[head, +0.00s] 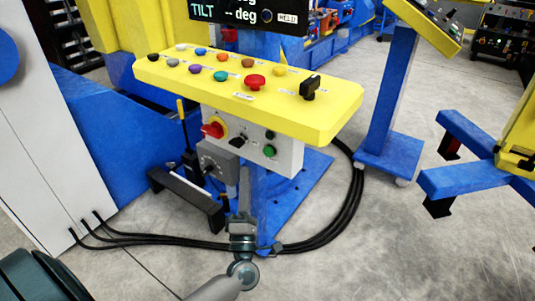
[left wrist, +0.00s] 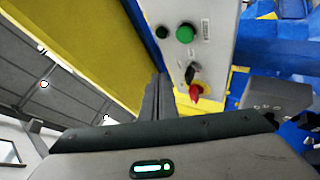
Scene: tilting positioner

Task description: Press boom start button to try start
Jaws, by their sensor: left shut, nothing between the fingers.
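A grey control box (head: 222,133) hangs under the yellow console panel. On its front are a green button (head: 270,151) and, above it, a black button (head: 270,135). The box also has a red rotary switch on a yellow plate (head: 213,130) and a black selector (head: 238,141). My left gripper (head: 246,178) comes up from below, in front of the pedestal and below the box. In the left wrist view its fingers (left wrist: 158,95) are shut and empty, pointing towards the box front. The green button (left wrist: 185,33) and black button (left wrist: 162,32) lie beyond the tips, apparently apart from them. Button labels are unreadable.
The yellow console (head: 325,118) above carries several coloured buttons, a red mushroom button (head: 255,82) and a black knob (head: 309,88). A grey switch box (head: 217,160) and black pedal bar (head: 188,198) stand left of my gripper.

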